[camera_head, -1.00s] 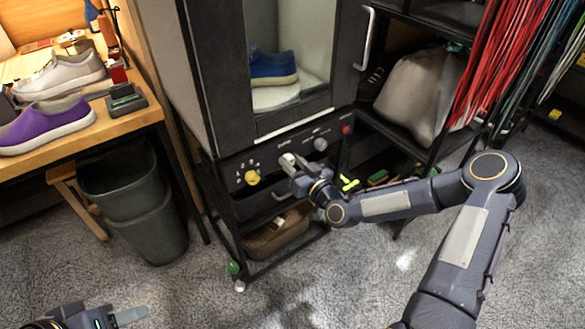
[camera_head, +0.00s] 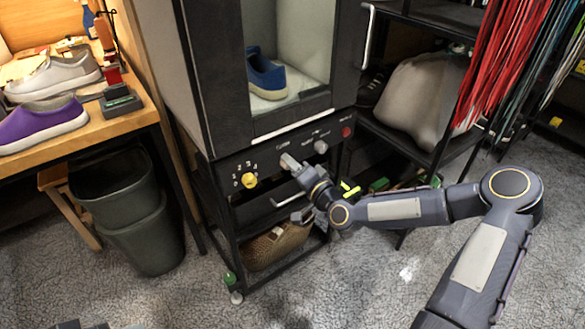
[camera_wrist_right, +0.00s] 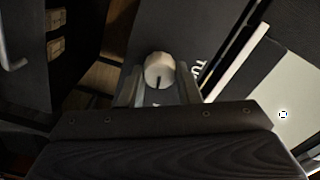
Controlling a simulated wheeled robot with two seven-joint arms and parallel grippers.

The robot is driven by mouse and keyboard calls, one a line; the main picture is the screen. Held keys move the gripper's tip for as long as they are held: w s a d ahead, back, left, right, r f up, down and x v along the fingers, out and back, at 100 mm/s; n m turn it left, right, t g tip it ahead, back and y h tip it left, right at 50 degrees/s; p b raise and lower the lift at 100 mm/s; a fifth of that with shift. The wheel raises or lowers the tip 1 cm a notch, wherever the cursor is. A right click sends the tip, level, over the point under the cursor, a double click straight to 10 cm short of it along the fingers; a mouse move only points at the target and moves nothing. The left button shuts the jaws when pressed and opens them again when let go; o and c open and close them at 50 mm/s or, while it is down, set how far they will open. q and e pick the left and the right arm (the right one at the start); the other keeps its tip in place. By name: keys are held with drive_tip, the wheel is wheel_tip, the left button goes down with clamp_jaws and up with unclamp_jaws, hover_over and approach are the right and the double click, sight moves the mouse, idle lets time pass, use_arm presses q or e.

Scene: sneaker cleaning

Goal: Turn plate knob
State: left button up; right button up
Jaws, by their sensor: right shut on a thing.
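My right gripper (camera_head: 290,163) is at the control panel (camera_head: 228,166) under the cabinet's glass window. In the right wrist view, a whitish round knob (camera_wrist_right: 158,69) with a dark mark sits between its two fingers, which are shut on it. In the head view the fingers largely hide this knob. A blue sneaker (camera_head: 266,76) with a white sole stands behind the glass, turned at an angle. Only a sliver of my left gripper shows at the bottom left edge of the head view; its fingers cannot be made out.
The panel also carries a yellow knob (camera_head: 249,180), a grey knob (camera_head: 321,146) and a red button (camera_head: 346,132). A bench (camera_head: 127,111) with a purple sneaker (camera_head: 42,122) and a dark bin (camera_head: 140,225) stand left. A shelf with a grey bag (camera_head: 421,92) stands right.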

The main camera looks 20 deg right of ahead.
drive_tip(key=shift+f+m, duration=0.1)
drive_tip(key=shift+m, duration=1)
drive_tip(key=o, duration=1)
drive_tip(key=v, duration=0.8)
drive_tip(key=shift+p, duration=0.3)
